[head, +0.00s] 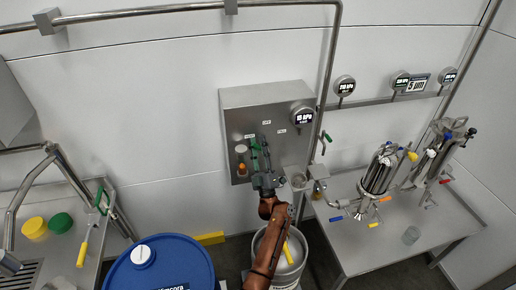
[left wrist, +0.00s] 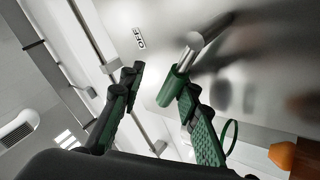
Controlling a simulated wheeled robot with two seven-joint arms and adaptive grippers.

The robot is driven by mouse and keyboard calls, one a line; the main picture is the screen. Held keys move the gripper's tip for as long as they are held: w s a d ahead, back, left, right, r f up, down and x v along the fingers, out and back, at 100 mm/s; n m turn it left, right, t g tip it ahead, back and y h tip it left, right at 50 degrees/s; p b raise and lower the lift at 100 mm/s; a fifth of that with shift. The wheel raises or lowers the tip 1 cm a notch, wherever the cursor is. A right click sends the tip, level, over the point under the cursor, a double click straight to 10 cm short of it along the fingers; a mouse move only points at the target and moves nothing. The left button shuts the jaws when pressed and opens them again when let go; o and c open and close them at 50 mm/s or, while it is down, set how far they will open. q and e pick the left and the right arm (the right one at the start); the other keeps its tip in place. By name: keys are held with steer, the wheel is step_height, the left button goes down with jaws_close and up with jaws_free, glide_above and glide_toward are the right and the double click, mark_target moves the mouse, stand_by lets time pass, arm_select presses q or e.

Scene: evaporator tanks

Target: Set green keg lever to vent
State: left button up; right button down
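The green keg lever (left wrist: 172,87) shows in the left wrist view as a green sleeve on a metal shaft coming from the grey panel. An OFF label (left wrist: 138,38) is near it. My left gripper (left wrist: 160,84) is open around the lever's end. The lever lies close to the right-hand finger and apart from the left-hand one; whether it touches is unclear. In the head view my left gripper (head: 261,148) is in front of the grey control box (head: 232,115) and mostly hides the lever. The box's small labels are hard to read there. My right gripper is not in view.
An orange knob (head: 241,168) is low on the box's left, and a round gauge (head: 302,116) is at its upper right. A blue drum (head: 158,270) and a metal keg (head: 292,262) stand below. A steel table (head: 435,215) with filter housings is at right.

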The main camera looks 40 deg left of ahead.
arm_select(q)
step_height(320, 180, up, 8)
steer(key=shift+r, duration=0.1)
stand_by(0.4)
